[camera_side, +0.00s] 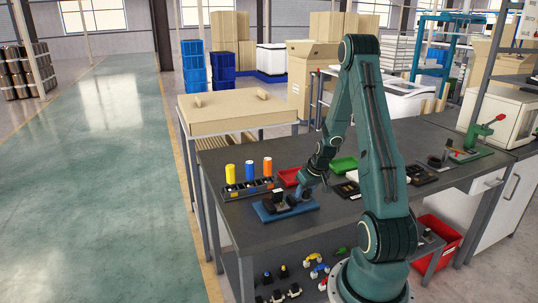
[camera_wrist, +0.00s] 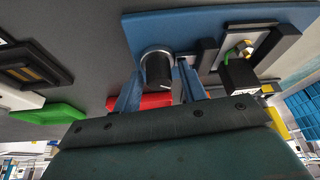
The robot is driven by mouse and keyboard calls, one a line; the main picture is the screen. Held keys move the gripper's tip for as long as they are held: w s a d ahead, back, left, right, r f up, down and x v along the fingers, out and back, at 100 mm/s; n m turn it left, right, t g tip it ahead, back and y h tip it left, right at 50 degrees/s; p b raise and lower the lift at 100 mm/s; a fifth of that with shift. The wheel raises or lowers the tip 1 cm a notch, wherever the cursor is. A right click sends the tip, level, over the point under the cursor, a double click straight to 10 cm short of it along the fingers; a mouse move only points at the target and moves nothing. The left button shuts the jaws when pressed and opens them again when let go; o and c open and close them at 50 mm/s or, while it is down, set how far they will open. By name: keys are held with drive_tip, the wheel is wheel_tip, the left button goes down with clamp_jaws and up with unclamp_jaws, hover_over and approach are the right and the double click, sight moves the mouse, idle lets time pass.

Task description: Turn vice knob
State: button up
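A short black knob (camera_wrist: 158,70) with a silver collar stands on a blue base plate (camera_wrist: 210,22) in the wrist view. I take it for the vice knob. The blue plate (camera_side: 268,216) lies near the front edge of the dark table in the side view. The two fingers of my gripper (camera_wrist: 161,84) are apart, one on each side of the knob, with gaps visible; I cannot tell how far they reach along it. In the side view my gripper (camera_side: 304,190) is low over the plate's right part and hides the knob.
A black block with a brass fitting (camera_wrist: 243,50) sits on the same plate. A rack with yellow, blue and orange cylinders (camera_side: 249,187) stands behind it. A red tray (camera_side: 289,177) and a green tray (camera_side: 344,164) lie close by. A green press (camera_side: 472,140) stands far right.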

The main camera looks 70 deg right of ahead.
sight(308, 190)
drive_tip(key=shift+o, duration=0.2)
drive_tip(key=shift+r, duration=0.1)
drive_tip(key=shift+s+a+r, duration=0.1)
drive_tip(key=shift+s+r, duration=0.1)
drive_tip(key=shift+r, duration=0.4)
drive_tip(key=shift+s+a+r, duration=0.1)
drive_tip(key=shift+s+r, duration=0.05)
drive_tip(key=shift+r, duration=1.95)
drive_tip(key=shift+s+a+r, duration=0.1)
drive_tip(key=shift+r, duration=2)
drive_tip(key=r+m+g+y, duration=0.1)
drive_tip(key=m, duration=0.3)
drive_tip(key=r+m+g, duration=0.1)
drive_tip(key=m, duration=0.3)
drive_tip(key=w+d+r+m+g+y, duration=0.1)
drive_tip(key=m, duration=0.3)
drive_tip(key=shift+r+g+y, duration=0.3)
drive_tip(key=shift+r, duration=0.05)
drive_tip(key=shift+f, duration=0.1)
wheel_tip(308, 190, down, 14)
drive_tip(key=shift+r, duration=0.15)
